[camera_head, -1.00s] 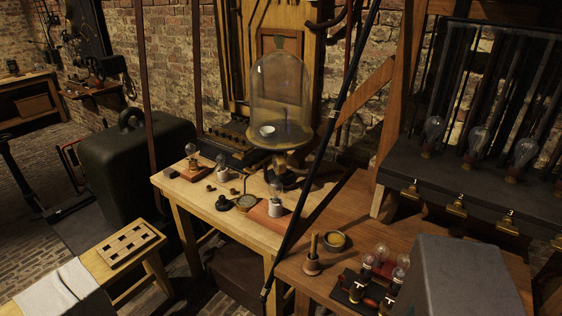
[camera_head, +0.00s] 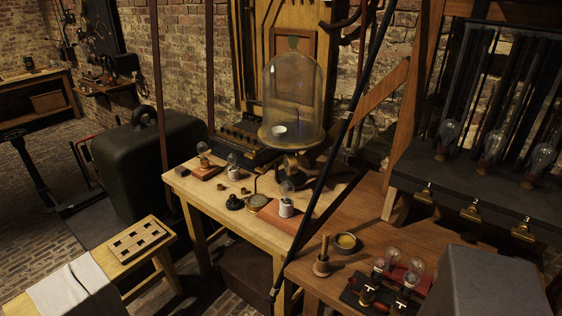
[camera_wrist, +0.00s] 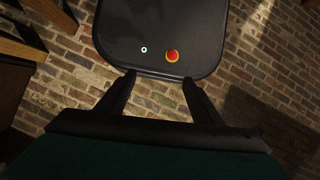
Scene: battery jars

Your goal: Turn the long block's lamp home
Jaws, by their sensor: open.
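Several lamps stand in the head view, and I cannot tell for sure which block the task calls long. One clear bulb in a white holder (camera_head: 286,208) stands upright at the end of a flat reddish board (camera_head: 297,223) on the pale table. Another lamp (camera_head: 204,156) stands on a brown block (camera_head: 207,172), with a small bulb in a pale holder (camera_head: 233,171) beside it. How far any bulb is screwed in is too small to see. My gripper (camera_wrist: 159,76) is open and empty in the wrist view, above the brick floor, away from the lamps. The head view does not show it.
A glass bell jar (camera_head: 293,95) stands behind the lamps. A dark slanted rod (camera_head: 324,187) crosses in front of the table. Several bulbs in a dark rack (camera_head: 357,290) and a grey box (camera_head: 490,280) are at lower right. A slotted wooden stand (camera_head: 138,240) is at left.

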